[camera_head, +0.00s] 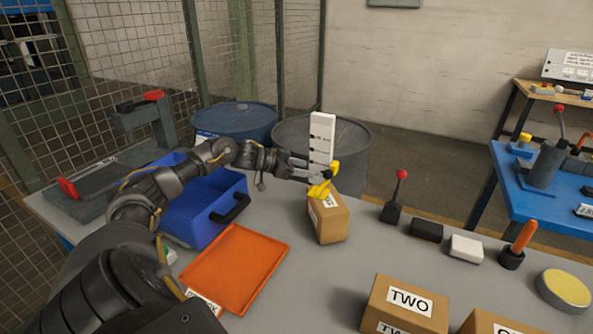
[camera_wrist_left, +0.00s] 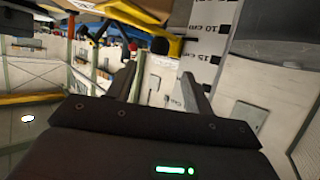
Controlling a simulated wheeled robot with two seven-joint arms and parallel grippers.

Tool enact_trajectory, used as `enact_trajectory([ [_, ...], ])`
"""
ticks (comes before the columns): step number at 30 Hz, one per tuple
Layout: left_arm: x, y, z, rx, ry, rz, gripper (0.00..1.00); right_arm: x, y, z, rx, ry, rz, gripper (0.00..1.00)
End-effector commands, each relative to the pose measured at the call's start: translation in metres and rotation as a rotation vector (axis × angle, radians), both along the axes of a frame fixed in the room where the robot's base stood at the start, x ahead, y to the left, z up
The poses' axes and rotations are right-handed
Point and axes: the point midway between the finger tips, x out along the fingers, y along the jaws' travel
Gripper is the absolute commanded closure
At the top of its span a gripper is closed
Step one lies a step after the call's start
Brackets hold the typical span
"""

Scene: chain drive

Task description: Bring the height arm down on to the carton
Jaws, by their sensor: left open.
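The height gauge is a white upright scale (camera_head: 322,138) with a yellow height arm (camera_head: 322,182) on it. The yellow arm overlaps the top of a small brown carton (camera_head: 328,222) in the head view; I cannot tell whether they touch. My left gripper (camera_head: 303,170) is open, its fingertips beside the yellow arm and scale. In the left wrist view, the fingers (camera_wrist_left: 157,85) are apart with no object clearly between them. The scale (camera_wrist_left: 212,45), with centimetre marks, passes behind the right finger, and the yellow arm (camera_wrist_left: 135,18) runs across the top. My right gripper is not in view.
A blue bin (camera_head: 205,215) and an orange tray (camera_head: 236,268) lie left of the carton. A red-knobbed lever (camera_head: 397,195) and dark and white blocks (camera_head: 466,248) stand to the right. A carton marked TWO (camera_head: 405,305) is in front. Two drums (camera_head: 235,122) stand behind.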

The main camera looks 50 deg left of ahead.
Motion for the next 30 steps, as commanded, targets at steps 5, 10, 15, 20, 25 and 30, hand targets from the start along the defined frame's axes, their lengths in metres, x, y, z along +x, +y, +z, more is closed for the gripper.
enact_trajectory([
  [5, -0.015, 0.008, 0.004, -0.001, 0.003, 0.001, 0.48, 0.0, 0.0, -0.005, 0.0, 0.0, 0.0, 0.64],
  [10, -0.019, 0.01, 0.008, -0.001, 0.0, 0.0, 0.48, 0.0, 0.0, -0.006, 0.0, 0.0, 0.0, 0.64],
  [15, -0.019, 0.01, 0.009, -0.001, 0.0, 0.0, 0.48, 0.0, 0.0, -0.006, 0.0, 0.0, 0.0, 0.64],
  [20, -0.019, 0.009, 0.009, -0.001, 0.0, 0.0, 0.48, 0.0, 0.0, -0.006, 0.0, 0.0, 0.0, 0.64],
  [25, -0.019, 0.009, 0.009, -0.002, 0.0, 0.001, 0.48, 0.0, 0.0, -0.006, 0.0, 0.0, 0.0, 0.64],
  [30, -0.019, 0.01, 0.023, -0.001, 0.0, 0.0, 0.48, 0.0, 0.0, 0.008, 0.0, 0.0, 0.0, 0.64],
])
